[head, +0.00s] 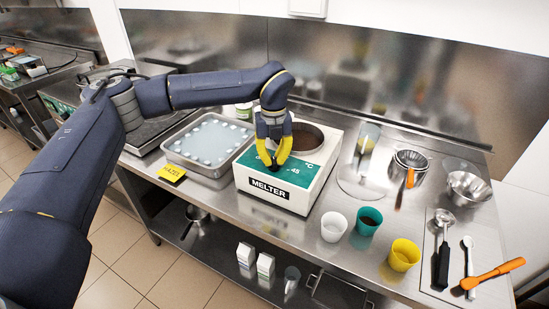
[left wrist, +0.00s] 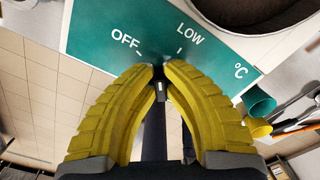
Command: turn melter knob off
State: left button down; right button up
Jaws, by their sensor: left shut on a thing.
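The melter (head: 298,197) is a white box with a green dial panel and a round well on top, standing on the steel counter. My left gripper (head: 274,168) comes down from above onto the green panel, its yellow fingers shut on the black knob (left wrist: 159,88). In the left wrist view the green panel (left wrist: 100,30) shows OFF and LOW marks just beyond the fingertips (left wrist: 158,70). The fingers hide most of the knob, and I cannot tell exactly which mark it points at. My right gripper is not in view.
A metal tray (head: 172,152) with white round pieces sits left of the melter, with a yellow label (head: 172,174) at its front. White (head: 334,226), green (head: 369,220) and yellow (head: 404,254) cups stand to the right. Bowls (head: 468,188) and utensils lie farther right.

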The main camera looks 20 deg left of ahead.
aim_at(272, 158)
pick_arm(q)
jog(key=n, duration=0.6)
jog(key=shift+s+a, duration=0.2)
jog(key=shift+n, duration=0.4)
jog(key=c, duration=1.5)
grip_release()
jog(key=shift+o, duration=0.2)
notch_tip(272, 158, up, 12)
